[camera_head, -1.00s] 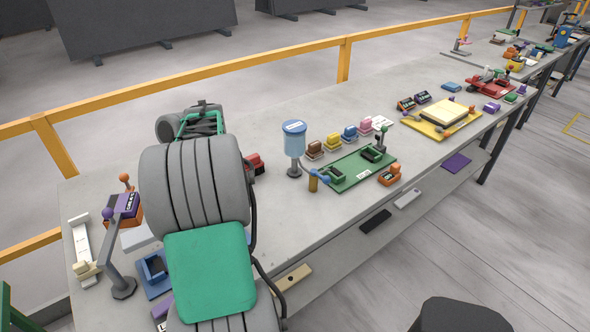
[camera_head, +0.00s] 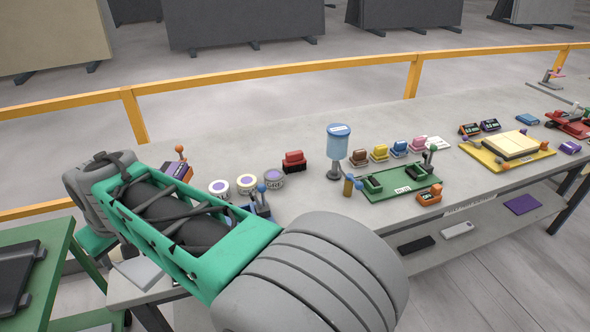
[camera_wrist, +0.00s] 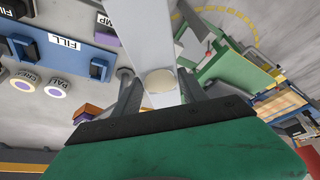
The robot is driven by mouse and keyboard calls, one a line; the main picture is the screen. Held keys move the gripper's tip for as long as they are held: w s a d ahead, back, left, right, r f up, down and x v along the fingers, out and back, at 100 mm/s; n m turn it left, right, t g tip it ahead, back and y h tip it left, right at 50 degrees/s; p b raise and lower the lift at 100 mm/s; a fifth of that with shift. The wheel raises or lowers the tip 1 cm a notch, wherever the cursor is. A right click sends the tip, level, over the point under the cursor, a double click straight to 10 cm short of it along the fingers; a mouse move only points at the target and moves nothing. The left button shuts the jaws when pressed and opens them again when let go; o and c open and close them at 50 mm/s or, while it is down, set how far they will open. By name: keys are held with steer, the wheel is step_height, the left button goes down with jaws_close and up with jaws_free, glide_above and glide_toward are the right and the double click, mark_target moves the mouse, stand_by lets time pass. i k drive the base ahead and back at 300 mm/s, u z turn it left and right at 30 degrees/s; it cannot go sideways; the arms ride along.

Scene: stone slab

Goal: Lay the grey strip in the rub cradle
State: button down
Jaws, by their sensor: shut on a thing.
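A pale grey strip (camera_wrist: 160,35) runs away from my gripper (camera_wrist: 161,92) in the wrist view, with a round beige patch near its close end. My gripper is shut on this strip, with a dark finger on each side.
Right of the arm stand a blue canister (camera_head: 338,142), a red block (camera_head: 294,161) and several round tins. An orange holder (camera_head: 428,197) sits beside the green base. A blue FILL fixture (camera_wrist: 62,52) shows in the wrist view. A green table (camera_head: 40,275) stands at left.

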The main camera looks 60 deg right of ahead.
mark_target(393, 178)
steer(key=u, duration=1.55)
steer(key=i, duration=0.65)
steer(key=z, duration=4.45)
steer(key=i, duration=0.5)
steer(key=z, duration=0.25)
